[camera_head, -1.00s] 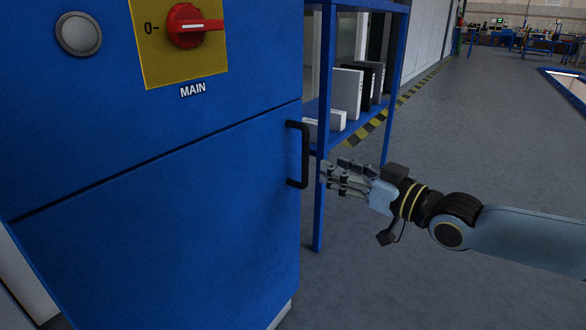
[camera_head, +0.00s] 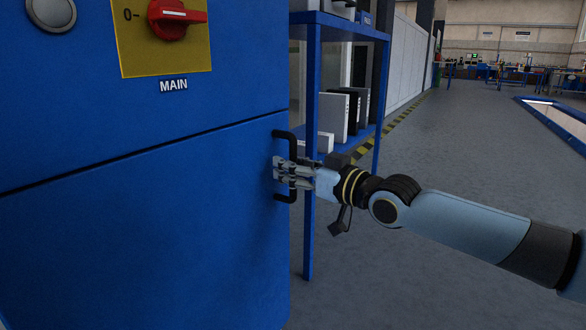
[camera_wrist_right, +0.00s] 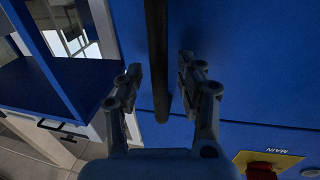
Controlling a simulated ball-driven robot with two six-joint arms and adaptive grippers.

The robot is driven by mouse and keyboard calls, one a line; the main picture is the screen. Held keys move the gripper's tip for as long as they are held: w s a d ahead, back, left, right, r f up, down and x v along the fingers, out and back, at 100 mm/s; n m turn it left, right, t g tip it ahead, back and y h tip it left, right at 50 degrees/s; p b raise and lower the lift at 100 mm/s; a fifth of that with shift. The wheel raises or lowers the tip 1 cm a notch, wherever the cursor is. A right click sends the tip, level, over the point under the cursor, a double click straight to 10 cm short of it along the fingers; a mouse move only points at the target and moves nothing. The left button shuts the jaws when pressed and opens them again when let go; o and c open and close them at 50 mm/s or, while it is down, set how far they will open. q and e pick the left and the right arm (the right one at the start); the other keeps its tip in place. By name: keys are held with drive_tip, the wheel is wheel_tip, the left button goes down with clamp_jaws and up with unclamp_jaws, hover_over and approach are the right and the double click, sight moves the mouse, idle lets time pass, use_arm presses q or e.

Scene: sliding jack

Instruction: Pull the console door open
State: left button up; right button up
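The blue console door (camera_head: 150,235) is the lower panel of the blue cabinet, below a dark seam. It looks closed. Its black bar handle (camera_head: 283,141) stands upright at the door's right edge. My right gripper (camera_head: 282,172) is at the middle of the handle, its fingers covering part of the bar. In the right wrist view the handle (camera_wrist_right: 157,60) runs between the two spread fingertips (camera_wrist_right: 160,72), with a visible gap on each side. The right gripper is open around the bar. My left gripper is not in view.
The red switch (camera_head: 177,18) on its yellow plate and a round grey button (camera_head: 52,12) are on the upper panel. A blue shelf rack (camera_head: 311,220) with boxes stands just behind the handle. Grey floor (camera_head: 440,160) is free to the right.

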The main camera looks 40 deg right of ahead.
drive_tip(key=shift+c, duration=0.2)
clamp_jaws()
idle(0.4)
